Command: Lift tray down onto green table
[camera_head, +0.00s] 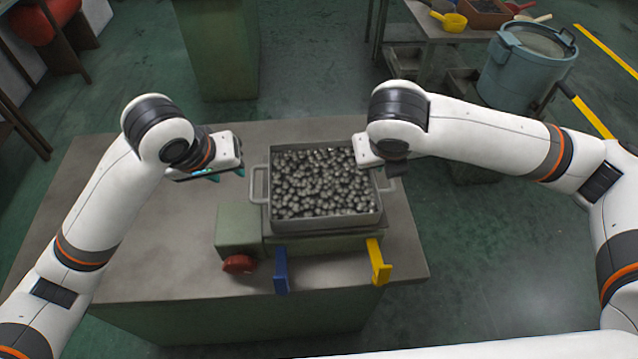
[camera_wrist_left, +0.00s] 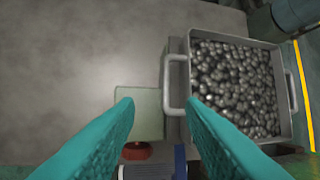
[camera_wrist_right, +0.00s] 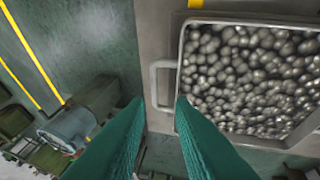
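The grey metal tray (camera_head: 323,226), full of dark round metal pieces, sits on a low green machine block on the table (camera_head: 140,240), which has a grey-brown top and green sides. The tray has a loop handle on each side. My left gripper (camera_head: 228,173) is open and empty, just left of the tray's left handle (camera_head: 256,186). In the left wrist view the handle (camera_wrist_left: 172,84) lies beyond the teal fingers. My right gripper (camera_head: 384,172) is at the tray's right side; its arm hides part of that handle. In the right wrist view its fingers are apart, with the handle (camera_wrist_right: 160,85) beyond them.
A green box with a red knob (camera_head: 238,264), a blue lever (camera_head: 281,270) and a yellow lever (camera_head: 379,262) stand at the tray's front. The table's left part is clear. A blue-grey bucket (camera_head: 525,70) and a side table with a yellow scoop (camera_head: 450,20) are at the back right.

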